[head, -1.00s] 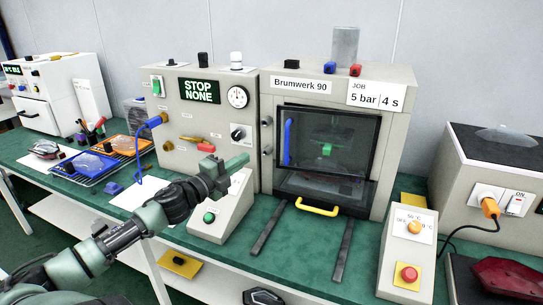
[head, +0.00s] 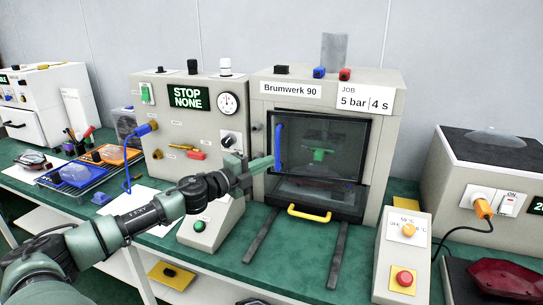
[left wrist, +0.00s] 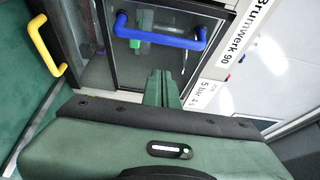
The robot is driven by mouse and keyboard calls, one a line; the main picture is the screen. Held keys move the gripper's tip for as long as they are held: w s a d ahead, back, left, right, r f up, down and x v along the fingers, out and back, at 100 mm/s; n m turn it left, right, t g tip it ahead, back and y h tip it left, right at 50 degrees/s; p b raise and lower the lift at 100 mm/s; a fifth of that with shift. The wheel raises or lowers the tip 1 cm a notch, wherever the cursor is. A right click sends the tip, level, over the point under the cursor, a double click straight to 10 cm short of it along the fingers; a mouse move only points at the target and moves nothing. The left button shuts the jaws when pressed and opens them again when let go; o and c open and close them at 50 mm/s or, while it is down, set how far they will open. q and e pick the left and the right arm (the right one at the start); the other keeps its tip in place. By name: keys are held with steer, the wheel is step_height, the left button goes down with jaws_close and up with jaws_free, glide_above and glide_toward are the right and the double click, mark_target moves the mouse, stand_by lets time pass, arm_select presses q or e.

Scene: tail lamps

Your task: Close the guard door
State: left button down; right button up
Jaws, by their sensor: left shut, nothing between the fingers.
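The guard door (head: 340,145) is a dark-framed, see-through panel on the front of the beige Brumwerk 90 machine (head: 390,115). Its upright blue handle (head: 278,147) is on its left side; the handle also shows in the left wrist view (left wrist: 165,40). I cannot tell whether a narrow gap stands between the door and its frame. My left gripper (head: 261,164) is shut and empty, its tips just in front of the handle's lower part. In the left wrist view its fingers (left wrist: 163,88) point at the door, seemingly short of the handle. My right gripper is not in view.
A yellow handle (head: 309,214) sits below the door, between two dark rails (head: 338,250). A button box (head: 215,220) is below my left forearm, and another control box (head: 403,255) stands right. The control panel (head: 190,130) is left of the machine.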

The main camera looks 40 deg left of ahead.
arm_select(q)
steer(key=shift+w+a+p, duration=0.25)
steer(key=shift+w+a, duration=0.1)
steer(key=shift+w, duration=0.55)
steer(key=shift+w+a+p, duration=0.25)
steer(key=shift+w+a, duration=0.15)
steer(key=shift+w, duration=0.45)
steer(key=shift+w+a+p, duration=0.25)
steer(key=shift+w+a, duration=0.1)
steer(key=shift+w, duration=0.55)
